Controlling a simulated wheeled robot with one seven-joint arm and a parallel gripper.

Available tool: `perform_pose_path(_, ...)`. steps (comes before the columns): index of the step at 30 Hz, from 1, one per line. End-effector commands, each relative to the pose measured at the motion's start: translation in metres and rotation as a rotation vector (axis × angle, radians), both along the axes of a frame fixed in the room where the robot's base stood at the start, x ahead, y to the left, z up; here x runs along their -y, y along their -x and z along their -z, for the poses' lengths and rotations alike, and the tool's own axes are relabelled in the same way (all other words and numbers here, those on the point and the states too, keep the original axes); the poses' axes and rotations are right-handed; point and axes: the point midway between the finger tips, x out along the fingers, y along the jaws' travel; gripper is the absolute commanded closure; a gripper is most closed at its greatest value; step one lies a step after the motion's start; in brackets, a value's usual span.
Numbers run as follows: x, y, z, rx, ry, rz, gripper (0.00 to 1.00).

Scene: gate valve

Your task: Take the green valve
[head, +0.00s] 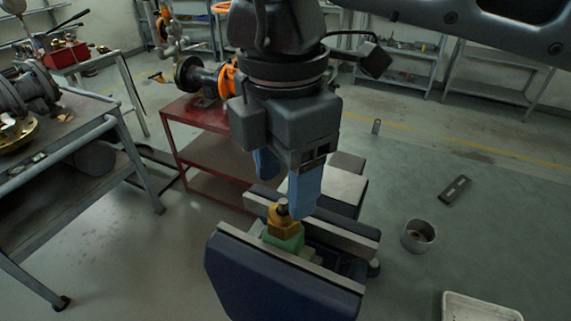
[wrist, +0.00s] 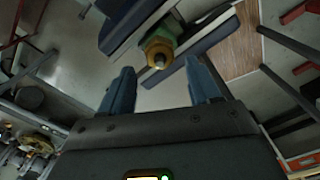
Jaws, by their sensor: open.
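The green valve (head: 284,238) sits between the jaws of a dark blue vise (head: 275,273). It has a brass-coloured nut and a dark stem on top. In the wrist view the valve's brass top (wrist: 159,54) lies ahead of the fingers, near the upper middle, with a little green (wrist: 165,32) behind it. My gripper (head: 285,185) has blue fingers and is open and empty. It hangs pointing down, just above and behind the valve in the head view. In the wrist view the fingers (wrist: 163,85) stand apart, short of the brass top. The valve's lower part is hidden by the vise jaws.
A red cart (head: 200,115) with an orange and dark valve stands behind my gripper. A grey workbench (head: 100,110) with pipe parts is at left. On the floor at right are a metal cup (head: 418,236), a flat bar (head: 455,190) and a white tray (head: 480,307).

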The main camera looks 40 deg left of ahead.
Motion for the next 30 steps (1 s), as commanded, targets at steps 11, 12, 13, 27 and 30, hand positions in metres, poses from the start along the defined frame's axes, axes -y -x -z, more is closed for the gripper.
perform_pose_path(11,0.000,0.000,0.038,-0.001,0.000,-0.001,0.38)
perform_pose_path(12,0.000,0.000,0.042,-0.001,0.000,-0.001,0.38)
perform_pose_path(13,0.000,0.000,0.044,-0.001,0.000,-0.001,0.38)
perform_pose_path(27,0.000,0.000,0.055,-0.002,-0.001,-0.001,0.38)
perform_pose_path(30,0.000,0.000,0.055,-0.002,-0.001,-0.001,0.38)
